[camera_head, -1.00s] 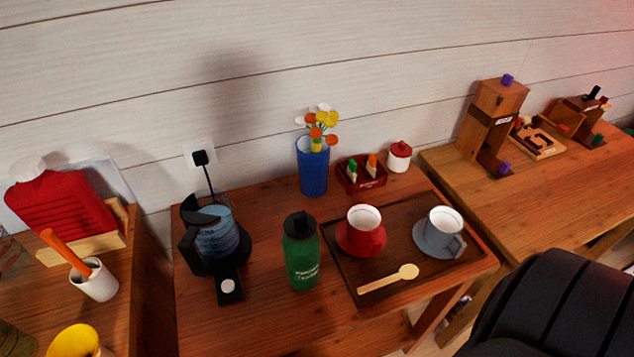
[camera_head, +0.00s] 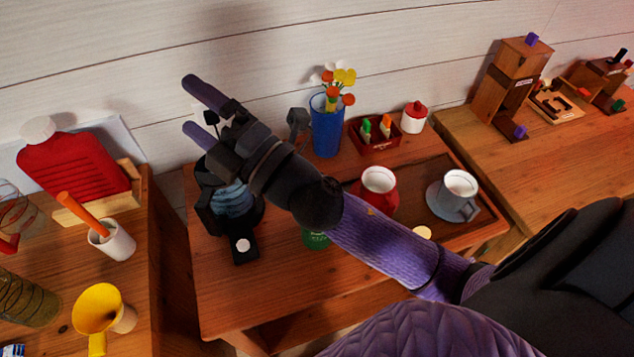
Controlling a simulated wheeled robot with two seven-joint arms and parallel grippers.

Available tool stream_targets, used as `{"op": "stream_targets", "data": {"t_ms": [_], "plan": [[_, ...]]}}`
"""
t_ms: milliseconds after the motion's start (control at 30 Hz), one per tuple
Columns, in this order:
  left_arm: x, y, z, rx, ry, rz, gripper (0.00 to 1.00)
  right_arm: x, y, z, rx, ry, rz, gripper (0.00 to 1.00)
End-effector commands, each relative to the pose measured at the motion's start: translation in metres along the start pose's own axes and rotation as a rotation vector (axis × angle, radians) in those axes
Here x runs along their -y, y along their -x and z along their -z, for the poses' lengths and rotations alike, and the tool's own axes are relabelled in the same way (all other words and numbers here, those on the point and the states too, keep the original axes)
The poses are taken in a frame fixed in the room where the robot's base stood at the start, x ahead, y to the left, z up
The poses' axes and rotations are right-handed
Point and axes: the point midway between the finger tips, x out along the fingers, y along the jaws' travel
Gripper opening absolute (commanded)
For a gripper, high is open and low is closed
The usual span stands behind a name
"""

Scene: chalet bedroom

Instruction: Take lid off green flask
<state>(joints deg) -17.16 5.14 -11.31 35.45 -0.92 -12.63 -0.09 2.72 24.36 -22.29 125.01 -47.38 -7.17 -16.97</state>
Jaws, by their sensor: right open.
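The green flask (camera_head: 315,241) stands on the wooden table. Only a small lower part of its green body shows; its dark lid is hidden behind my right arm. My right gripper (camera_head: 190,106) is open and empty, with its two purple fingers pointing to the upper left. My left gripper is not in view.
A blue vase (camera_head: 326,134) with flowers is behind. A tray (camera_head: 437,160) holds a red cup (camera_head: 378,194) and a grey-blue cup (camera_head: 455,195). The table's front left (camera_head: 240,300) is clear.

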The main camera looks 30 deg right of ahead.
Motion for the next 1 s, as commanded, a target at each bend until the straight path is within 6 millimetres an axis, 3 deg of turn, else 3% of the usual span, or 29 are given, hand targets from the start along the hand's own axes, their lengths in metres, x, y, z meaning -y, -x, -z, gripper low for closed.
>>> {"op": "stream_targets", "data": {"t_ms": [67, 100, 167, 233, 300, 400, 500, 600, 1000], "plan": [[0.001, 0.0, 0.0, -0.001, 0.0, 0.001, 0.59, -0.01, -0.011, 0.045, -0.358, 0.34, -0.092, 1.0], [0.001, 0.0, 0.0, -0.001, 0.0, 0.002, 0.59, -0.002, -0.007, 0.067, -0.583, 0.551, -0.119, 1.0], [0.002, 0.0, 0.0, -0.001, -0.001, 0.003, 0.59, 0.028, 0.011, 0.082, -0.941, 0.873, -0.106, 1.0], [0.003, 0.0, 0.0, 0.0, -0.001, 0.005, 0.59, 0.068, 0.039, 0.059, -1.335, 1.194, 0.008, 1.0], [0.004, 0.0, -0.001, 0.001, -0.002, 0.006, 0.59, 0.091, 0.066, 0.008, -1.666, 1.406, 0.203, 1.0], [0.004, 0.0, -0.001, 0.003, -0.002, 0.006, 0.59, 0.089, 0.095, -0.066, -1.988, 1.529, 0.52, 1.0], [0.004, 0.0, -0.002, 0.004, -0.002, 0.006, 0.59, 0.073, 0.112, -0.109, -2.149, 1.532, 0.749, 1.0], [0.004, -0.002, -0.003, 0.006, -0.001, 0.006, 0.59, 0.076, 0.124, -0.124, -2.206, 1.512, 0.839, 1.0], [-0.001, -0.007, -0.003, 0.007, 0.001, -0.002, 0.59, 0.145, 0.154, -0.126, -2.209, 1.509, 0.838, 1.0]]}}
